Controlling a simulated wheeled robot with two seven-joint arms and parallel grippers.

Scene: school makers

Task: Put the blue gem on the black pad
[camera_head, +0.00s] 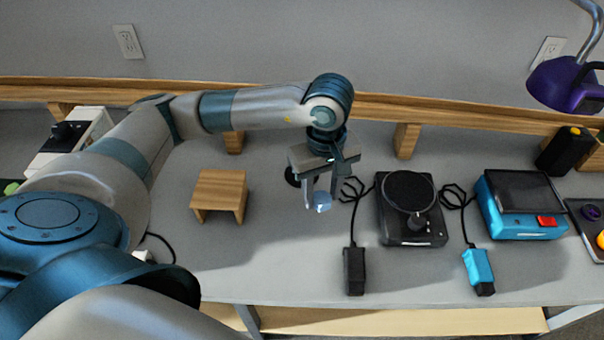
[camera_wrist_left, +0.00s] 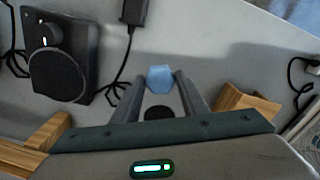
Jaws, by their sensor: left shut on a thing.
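The blue gem (camera_head: 322,203) is a small, pale blue faceted piece at the tips of my left gripper (camera_head: 320,198). In the left wrist view the gem (camera_wrist_left: 160,79) sits between the two fingertips, and the left gripper (camera_wrist_left: 160,76) is shut on it. The gem appears to be above the grey table. A small, dark round pad (camera_head: 292,177) lies on the table just left of and behind the gripper, partly hidden by it. The pad (camera_wrist_left: 158,113) also shows between the fingers in the left wrist view. My right gripper is not in view.
A black device with a round plate (camera_head: 410,228) stands right of the gripper, its cable and black adapter (camera_head: 354,270) nearer. A wooden stand (camera_head: 220,190) is on the left. A blue device (camera_head: 520,222) is farther right. Front table left of the adapter is clear.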

